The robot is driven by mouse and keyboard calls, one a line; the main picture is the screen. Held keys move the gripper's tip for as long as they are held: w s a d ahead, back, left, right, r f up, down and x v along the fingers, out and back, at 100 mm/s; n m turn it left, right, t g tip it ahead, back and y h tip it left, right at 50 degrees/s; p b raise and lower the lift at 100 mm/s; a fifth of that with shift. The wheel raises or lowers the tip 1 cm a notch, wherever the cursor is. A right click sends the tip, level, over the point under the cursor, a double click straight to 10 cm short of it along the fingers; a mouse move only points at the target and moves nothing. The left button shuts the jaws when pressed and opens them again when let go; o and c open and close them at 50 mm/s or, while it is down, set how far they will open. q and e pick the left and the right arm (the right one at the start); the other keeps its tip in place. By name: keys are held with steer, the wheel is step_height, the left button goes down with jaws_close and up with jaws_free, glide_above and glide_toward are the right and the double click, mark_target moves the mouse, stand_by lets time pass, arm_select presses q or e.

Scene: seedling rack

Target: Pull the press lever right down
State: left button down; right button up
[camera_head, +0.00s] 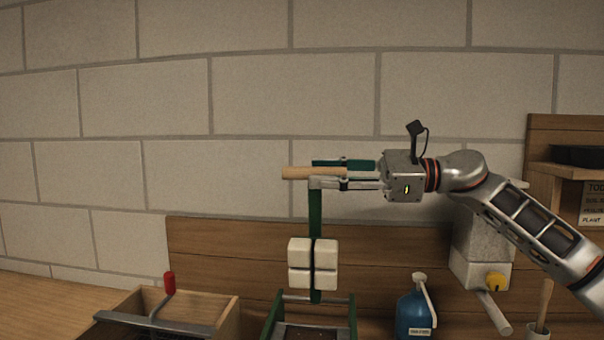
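The press lever is a green upright bar (315,215) topped by a horizontal wooden handle (298,173). The bar carries two white blocks (313,263) and stands above the green press frame (353,318) at the bottom edge. The lever is upright, with its handle high above the frame. My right gripper (330,174) reaches in from the right, its fingers above and below the handle. The gap between them is about as narrow as the handle, and they appear closed on it. The front end of the handle sticks out left past the fingertips. My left gripper is out of view.
A wooden box (228,320) with a red-tipped rod (169,283) stands at the lower left. A blue bottle (412,318) and a grey unit with a yellow knob (480,272) stand right of the press. A wooden shelf (565,130) is at the far right.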

mark_target(302, 173)
steer(key=a, duration=0.3)
steer(key=shift+w+a+r, duration=0.1)
steer(key=shift+w+a, duration=0.2)
steer(key=shift+w, duration=0.05)
steer(key=shift+w+a, duration=0.1)
steer(key=shift+a, duration=0.35)
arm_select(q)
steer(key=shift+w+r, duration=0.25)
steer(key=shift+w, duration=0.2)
arm_select(e)
jaws_close()
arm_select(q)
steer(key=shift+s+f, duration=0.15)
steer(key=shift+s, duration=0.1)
